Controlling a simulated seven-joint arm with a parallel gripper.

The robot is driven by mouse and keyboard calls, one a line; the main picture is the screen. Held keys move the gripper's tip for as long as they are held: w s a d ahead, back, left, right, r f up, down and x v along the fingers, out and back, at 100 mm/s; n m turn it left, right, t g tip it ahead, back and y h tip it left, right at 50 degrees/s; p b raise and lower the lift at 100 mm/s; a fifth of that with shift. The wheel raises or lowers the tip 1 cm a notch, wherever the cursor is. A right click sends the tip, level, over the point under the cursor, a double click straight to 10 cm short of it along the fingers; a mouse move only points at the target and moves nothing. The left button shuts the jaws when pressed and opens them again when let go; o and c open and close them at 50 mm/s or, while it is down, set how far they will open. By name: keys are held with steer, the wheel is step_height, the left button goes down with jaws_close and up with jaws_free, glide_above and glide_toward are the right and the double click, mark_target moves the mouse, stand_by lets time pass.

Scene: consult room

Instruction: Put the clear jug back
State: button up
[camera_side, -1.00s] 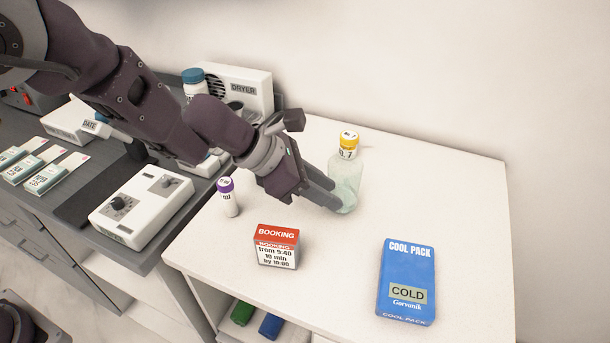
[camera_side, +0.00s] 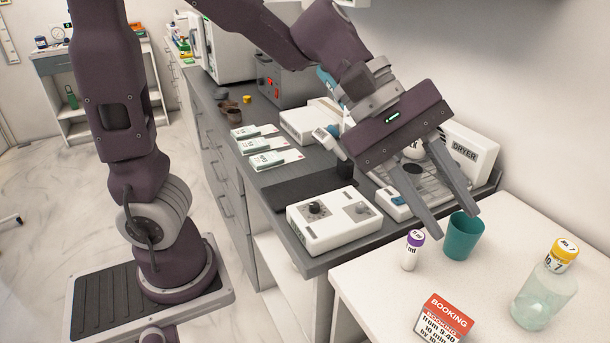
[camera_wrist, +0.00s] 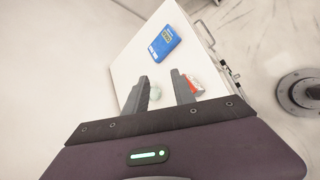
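A clear, pale green jug (camera_side: 543,297) with a yellow cap marked No. 7 stands upright on the white table (camera_side: 374,285), at the right of the side view. My gripper (camera_side: 450,224) is open, with its two fingers spread wide and nothing seen held between them. It is up and to the left of the jug, apart from it. In the side view its fingertips overlap the area by a teal cup (camera_side: 463,241); I cannot tell whether they touch it. In the wrist view my gripper (camera_wrist: 160,76) shows a pale green round shape beside the left finger, too small to identify.
A purple-capped vial (camera_side: 411,254) and a red and white BOOKING box (camera_side: 443,318) stand on the table. The blue cool pack (camera_wrist: 164,43) lies beyond my fingers. A grey counter (camera_side: 290,222) holds a white device with knobs (camera_side: 333,222) and a dryer (camera_side: 466,150).

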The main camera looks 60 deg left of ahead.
steer(key=s+a+f+m+t+y, duration=0.2)
steer(key=s+a+m+y, duration=0.6)
steer(key=s+a+m, duration=0.5)
steer(key=s+a, duration=0.1)
steer(key=a, duration=0.3)
steer(key=shift+s+a+f+y, duration=0.3)
steer(key=shift+s+f+y, duration=0.05)
steer(key=shift+y, duration=0.05)
